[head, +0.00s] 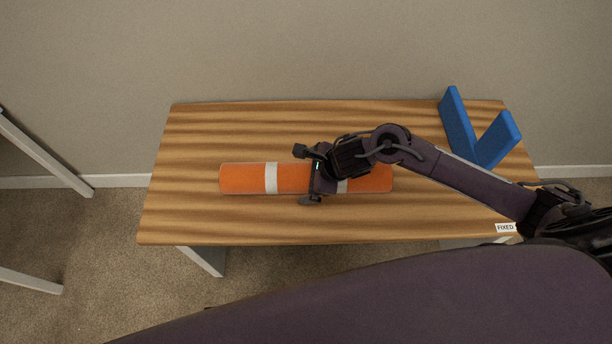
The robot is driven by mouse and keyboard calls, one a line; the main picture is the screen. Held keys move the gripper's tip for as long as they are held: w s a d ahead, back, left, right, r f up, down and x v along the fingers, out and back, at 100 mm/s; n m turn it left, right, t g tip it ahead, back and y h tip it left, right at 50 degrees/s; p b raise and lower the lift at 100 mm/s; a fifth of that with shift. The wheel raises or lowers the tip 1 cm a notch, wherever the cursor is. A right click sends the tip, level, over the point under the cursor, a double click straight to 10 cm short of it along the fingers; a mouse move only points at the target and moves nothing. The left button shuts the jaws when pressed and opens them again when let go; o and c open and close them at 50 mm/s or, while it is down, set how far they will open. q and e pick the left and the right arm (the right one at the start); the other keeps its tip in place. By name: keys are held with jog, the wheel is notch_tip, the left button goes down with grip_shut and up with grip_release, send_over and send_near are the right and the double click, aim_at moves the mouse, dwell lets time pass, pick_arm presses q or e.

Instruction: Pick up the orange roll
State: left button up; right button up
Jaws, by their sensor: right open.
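The orange roll (240,178) lies lengthwise, left to right, on the wooden table (200,130). It has two pale bands, and the right band is partly hidden by my arm. My right gripper (306,176) is over the middle of the roll, with one finger beyond its far edge and one by its near edge. The jaws are open across the roll's width. Whether the fingers touch the roll cannot be told from here. My left gripper is not in view.
A blue V-shaped block (458,125) stands at the table's back right, close to my right arm. A small "FIXED" label (505,227) is at the front right edge. The table's left part is clear. A wall (300,50) stands behind, and pale metal legs (45,155) are at the far left.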

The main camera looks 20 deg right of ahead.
jog(key=shift+f, duration=0.1)
jog(key=shift+c, duration=0.3)
jog(key=shift+w, duration=0.1)
jog(key=c, duration=1.2)
